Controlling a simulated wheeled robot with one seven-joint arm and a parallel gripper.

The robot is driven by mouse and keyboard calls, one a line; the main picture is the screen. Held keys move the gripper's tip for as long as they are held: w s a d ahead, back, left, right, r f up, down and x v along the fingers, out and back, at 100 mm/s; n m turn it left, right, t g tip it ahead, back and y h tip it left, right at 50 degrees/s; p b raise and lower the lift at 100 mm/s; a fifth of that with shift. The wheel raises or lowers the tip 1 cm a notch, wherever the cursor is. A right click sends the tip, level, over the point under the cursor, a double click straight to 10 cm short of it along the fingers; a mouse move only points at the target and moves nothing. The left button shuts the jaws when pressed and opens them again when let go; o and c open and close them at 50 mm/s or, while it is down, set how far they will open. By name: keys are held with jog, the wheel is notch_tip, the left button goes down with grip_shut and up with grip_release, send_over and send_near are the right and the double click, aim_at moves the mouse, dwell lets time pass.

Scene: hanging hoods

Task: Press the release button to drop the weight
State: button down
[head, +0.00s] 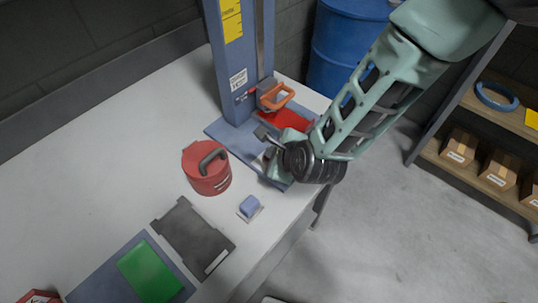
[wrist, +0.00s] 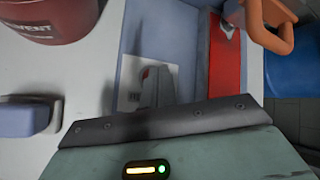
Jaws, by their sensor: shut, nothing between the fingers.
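A tall blue drop tower (head: 232,70) stands on a blue base plate (head: 222,131). An orange ring-shaped holder (head: 276,96) sits low on it, above a red pad (head: 285,119). My gripper (head: 268,155) is over the front part of the base. In the wrist view its grey fingers (wrist: 150,82) are together and empty, in front of a white printed plate (wrist: 131,72) on the base. A small red bit (wrist: 146,72) shows beside the fingertips; it may be the release button, mostly hidden. I cannot tell whether the fingers touch it.
A red lidded pot (head: 206,175) with a dark handle stands left of the base. A small blue block (head: 250,204), a dark tray (head: 185,238) and a green mat (head: 148,272) lie nearer. A blue drum (head: 335,50) and a shelf (head: 455,166) with boxes stand beyond the bench.

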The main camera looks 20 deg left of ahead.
jog(key=shift+r, duration=0.45)
jog(key=shift+r+p, duration=1.65)
jog(key=shift+r, duration=0.85)
jog(key=shift+r, duration=0.1)
jog(key=s+d+r+n+g+h, duration=0.2)
jog(key=s+d+r+n+g, duration=0.3)
jog(key=d+r+n, duration=0.7)
jog(key=s+d+r+n+g+h+b, duration=0.1)
jog(key=s+d+r+n+h, duration=0.3)
jog(key=s+d+n, duration=0.7)
jog(key=d+r+n, duration=0.1)
jog(key=d+n, duration=0.1)
jog(key=d, duration=0.2)
jog(key=shift+s+r, duration=0.2)
